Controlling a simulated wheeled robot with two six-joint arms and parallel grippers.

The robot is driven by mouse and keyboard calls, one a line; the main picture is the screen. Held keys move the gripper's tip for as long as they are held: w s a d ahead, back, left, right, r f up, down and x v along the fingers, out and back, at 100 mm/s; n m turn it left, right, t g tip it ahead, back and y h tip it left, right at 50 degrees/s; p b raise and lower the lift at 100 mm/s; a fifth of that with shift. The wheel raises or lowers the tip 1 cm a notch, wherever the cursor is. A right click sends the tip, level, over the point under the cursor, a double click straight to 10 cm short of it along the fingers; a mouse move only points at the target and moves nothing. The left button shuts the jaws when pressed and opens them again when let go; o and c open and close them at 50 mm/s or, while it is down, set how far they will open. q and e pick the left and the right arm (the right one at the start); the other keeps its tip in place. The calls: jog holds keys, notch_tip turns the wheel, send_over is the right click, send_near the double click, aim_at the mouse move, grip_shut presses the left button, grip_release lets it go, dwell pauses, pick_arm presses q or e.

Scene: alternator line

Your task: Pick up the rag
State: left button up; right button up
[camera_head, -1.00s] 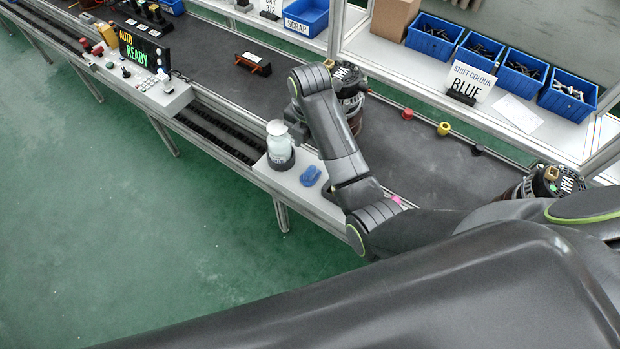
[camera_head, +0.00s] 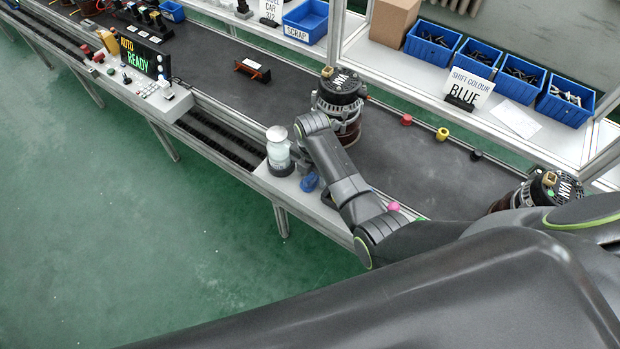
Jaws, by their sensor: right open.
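The rag, seen as a small crumpled blue thing (camera_head: 310,183), lies on the light grey shelf (camera_head: 283,192) at the near edge of the line. My right arm reaches in from the right and bends down over the shelf. My right gripper (camera_head: 304,168) is open and points down just above the rag, partly hiding it. Its fingertips are small and dark here, and I cannot tell whether they touch the rag. My left gripper is not in view.
A white-topped bottle (camera_head: 278,148) stands in a dark holder close left of the gripper. An alternator (camera_head: 338,100) stands on the dark belt just behind the arm. A pink round thing (camera_head: 394,206) is beside the forearm. A control panel (camera_head: 150,90) is at left.

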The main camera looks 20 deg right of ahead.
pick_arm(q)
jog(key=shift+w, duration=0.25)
pick_arm(e)
jog(key=shift+c, duration=0.2)
jog(key=c, duration=0.7)
notch_tip(320, 180, up, 10)
jog(key=shift+f+b, duration=0.1)
jog(key=shift+b, duration=0.35)
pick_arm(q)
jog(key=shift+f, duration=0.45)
